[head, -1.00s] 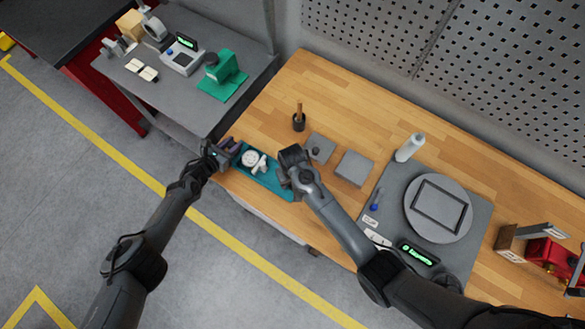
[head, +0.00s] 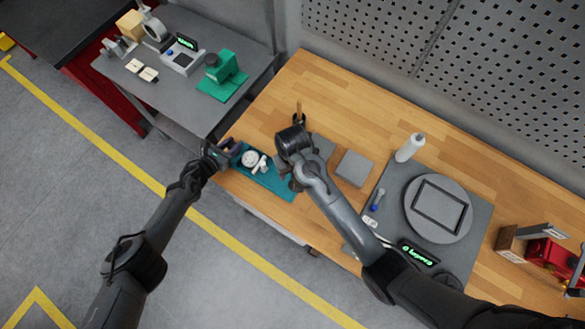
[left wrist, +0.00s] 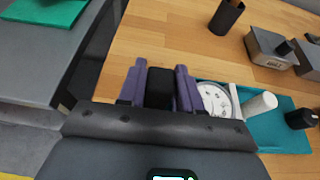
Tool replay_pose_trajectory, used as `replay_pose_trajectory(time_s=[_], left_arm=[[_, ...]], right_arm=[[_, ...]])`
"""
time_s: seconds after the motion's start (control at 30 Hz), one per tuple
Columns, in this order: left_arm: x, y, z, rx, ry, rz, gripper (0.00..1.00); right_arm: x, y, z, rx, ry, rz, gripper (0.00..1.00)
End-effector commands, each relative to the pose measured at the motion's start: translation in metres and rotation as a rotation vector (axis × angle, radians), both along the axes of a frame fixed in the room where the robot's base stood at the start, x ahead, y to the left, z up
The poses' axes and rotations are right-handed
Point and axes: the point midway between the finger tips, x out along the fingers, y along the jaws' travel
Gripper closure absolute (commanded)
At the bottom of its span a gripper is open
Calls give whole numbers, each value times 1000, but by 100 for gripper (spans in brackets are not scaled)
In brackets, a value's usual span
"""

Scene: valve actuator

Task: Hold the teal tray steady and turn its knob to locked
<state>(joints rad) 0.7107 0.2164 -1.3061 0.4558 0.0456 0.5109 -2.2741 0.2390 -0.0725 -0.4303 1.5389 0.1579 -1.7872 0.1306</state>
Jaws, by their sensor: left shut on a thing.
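The teal tray (head: 282,186) lies near the bench's front left edge in the head view; it also shows in the left wrist view (left wrist: 287,135). A white round dial (head: 249,158) with a white cylindrical knob (head: 260,165) sits at its left part; both show in the left wrist view. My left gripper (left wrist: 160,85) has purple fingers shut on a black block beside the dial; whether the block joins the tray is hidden. My right gripper (head: 292,183) is over the tray's right part, apart from the knob, its fingers mostly hidden by its own wrist.
A dark cup (head: 299,122) and grey blocks (head: 354,168) stand behind the tray. A grey mat (head: 480,215) with a round plate and white bottle (head: 410,147) is at right. A grey side table (head: 225,108) holds a green fixture.

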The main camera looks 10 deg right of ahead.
Motion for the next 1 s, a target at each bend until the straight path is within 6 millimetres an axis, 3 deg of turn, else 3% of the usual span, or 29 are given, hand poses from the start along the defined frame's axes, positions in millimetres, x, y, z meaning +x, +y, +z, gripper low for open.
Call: replay_pose_trajectory(time_s=[0.13, 0.17, 0.33, 1.0], left_arm=[[-1, 1, -1, 1, 3, 0, 100], [-1, 1, -1, 1, 3, 0, 63], [0, 0, -1, 1, 2, 0, 37], [-8, 11, 4, 1, -1, 1, 36]], right_arm=[[0, 0, 0, 0, 0, 0, 39], [0, 0, 0, 0, 0, 0, 39], [0, 0, 0, 0, -1, 0, 39], [0, 0, 0, 0, 0, 0, 39]])
